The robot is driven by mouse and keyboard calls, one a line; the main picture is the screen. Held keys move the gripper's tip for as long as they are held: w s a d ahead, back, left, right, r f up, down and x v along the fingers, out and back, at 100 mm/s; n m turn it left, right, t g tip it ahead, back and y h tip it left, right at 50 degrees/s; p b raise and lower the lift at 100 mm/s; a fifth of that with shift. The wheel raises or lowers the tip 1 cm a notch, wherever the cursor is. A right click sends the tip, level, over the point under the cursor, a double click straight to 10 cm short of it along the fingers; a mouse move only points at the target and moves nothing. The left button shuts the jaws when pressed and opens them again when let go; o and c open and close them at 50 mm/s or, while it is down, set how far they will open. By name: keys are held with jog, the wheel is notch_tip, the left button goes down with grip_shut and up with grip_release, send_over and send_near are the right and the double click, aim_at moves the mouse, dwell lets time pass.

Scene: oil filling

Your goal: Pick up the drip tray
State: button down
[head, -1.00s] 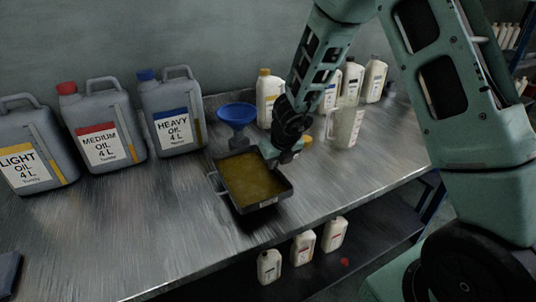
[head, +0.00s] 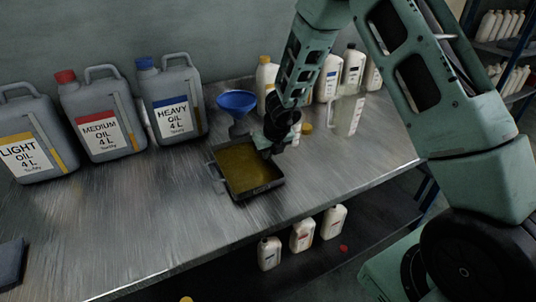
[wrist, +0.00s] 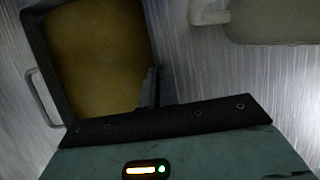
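The drip tray (head: 262,189) is a dark, shallow rectangular pan with yellow-brown oil in it. In the head view it is at the middle of the bench, near the front edge. It fills the upper left of the wrist view (wrist: 135,108), with a loop handle at its left side. My gripper (head: 267,154) is at the tray's right side, pointing down at the wall. In the wrist view dark finger parts (wrist: 154,90) overlap the tray's right wall. Whether they clamp it is hidden. The tray looks about level; I cannot tell whether it touches the bench.
A blue funnel (head: 237,102) stands just behind the tray. Grey oil jugs (head: 178,122) stand at the back left. A clear jug (head: 345,115) and white bottles (head: 329,80) are to the right. The front left bench (head: 130,215) is mostly clear. A lower shelf holds more bottles (head: 302,235).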

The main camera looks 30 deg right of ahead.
jog(key=shift+f, duration=0.1)
jog(key=c, duration=1.7)
grip_release()
